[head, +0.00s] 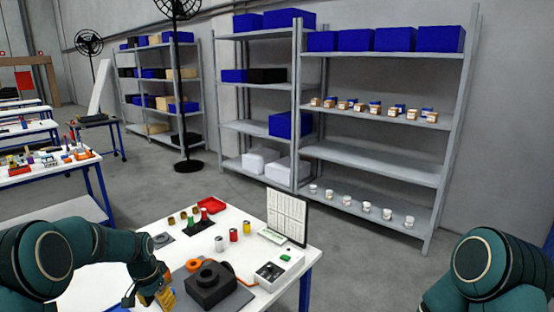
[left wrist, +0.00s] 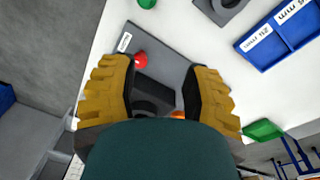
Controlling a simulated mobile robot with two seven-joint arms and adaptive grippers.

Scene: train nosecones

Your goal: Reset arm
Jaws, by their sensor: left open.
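My left gripper (head: 163,296) hangs over the near left part of the white table (head: 140,236) in the head view, left of a black block with a round top (head: 210,284). In the left wrist view the two yellow fingers of my left gripper (left wrist: 159,75) are spread wide apart. Nothing is held between them. A grey mat (left wrist: 165,62) with a white label, a small red round thing (left wrist: 140,60) and a dark block (left wrist: 153,92) lie below the fingers. My right arm (head: 483,270) shows at the lower right of the head view; its gripper is out of view.
An orange ring (head: 193,265), a box with a green button (head: 273,274) and an upright white panel (head: 287,216) stand near the block. Small red, yellow and white cylinders stand behind. Grey shelves (head: 380,160) line the wall. Floor is free right of the table.

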